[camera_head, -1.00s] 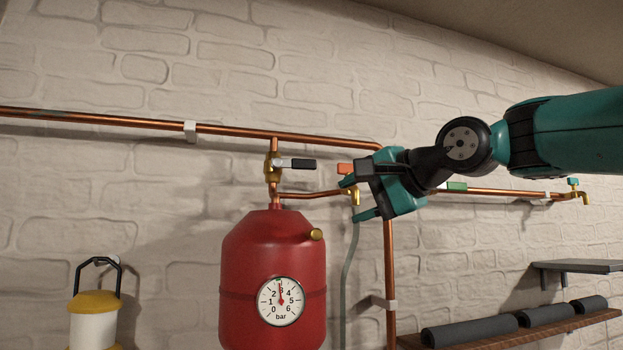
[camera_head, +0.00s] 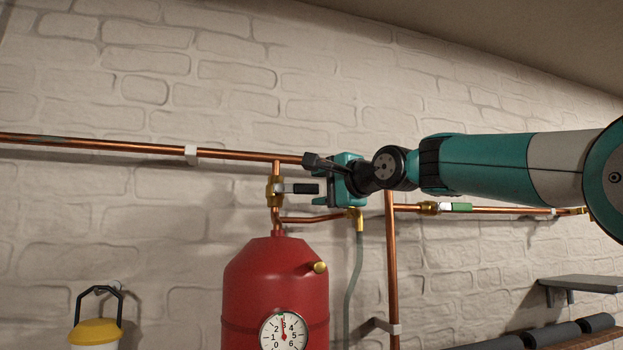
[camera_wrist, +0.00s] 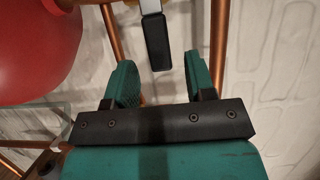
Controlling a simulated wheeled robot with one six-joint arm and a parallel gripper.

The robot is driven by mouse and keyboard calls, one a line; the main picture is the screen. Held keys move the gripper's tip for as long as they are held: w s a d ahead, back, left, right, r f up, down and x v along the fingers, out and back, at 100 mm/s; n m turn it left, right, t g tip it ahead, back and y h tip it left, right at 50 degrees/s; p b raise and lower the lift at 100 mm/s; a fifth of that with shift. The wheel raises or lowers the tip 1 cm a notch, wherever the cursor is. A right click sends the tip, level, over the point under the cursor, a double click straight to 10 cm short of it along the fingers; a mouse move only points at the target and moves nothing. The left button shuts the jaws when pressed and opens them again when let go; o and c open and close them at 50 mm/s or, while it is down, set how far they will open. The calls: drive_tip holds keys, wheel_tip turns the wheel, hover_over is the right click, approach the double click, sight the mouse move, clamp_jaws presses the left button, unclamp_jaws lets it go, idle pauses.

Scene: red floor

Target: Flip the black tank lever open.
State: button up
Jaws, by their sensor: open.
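The black tank lever (camera_head: 306,188) sticks out sideways to the right from a brass valve (camera_head: 275,190) on the copper pipe above the red tank (camera_head: 275,290). In the wrist view the lever's black grip (camera_wrist: 156,42) hangs from the top on its pale metal arm, between and just beyond the two green fingers. My gripper (camera_wrist: 160,85) is open and empty. In the head view my gripper (camera_head: 335,180) is just right of the lever's free end. Its fingers are partly hidden there by its own body.
A green-handled valve (camera_head: 455,207) is on the right-hand pipe. A brass fitting (camera_head: 357,215) with a grey hose is below my gripper. A vertical copper pipe (camera_head: 392,270) stands to the right. A yellow-topped lantern (camera_head: 97,331) hangs lower left. Grey rolls (camera_head: 550,335) lie lower right.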

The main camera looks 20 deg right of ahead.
sight(314, 188)
drive_tip(key=shift+p+x, duration=0.5)
drive_tip(key=shift+x, duration=1.2)
clamp_jaws()
drive_tip(key=shift+r, duration=0.15)
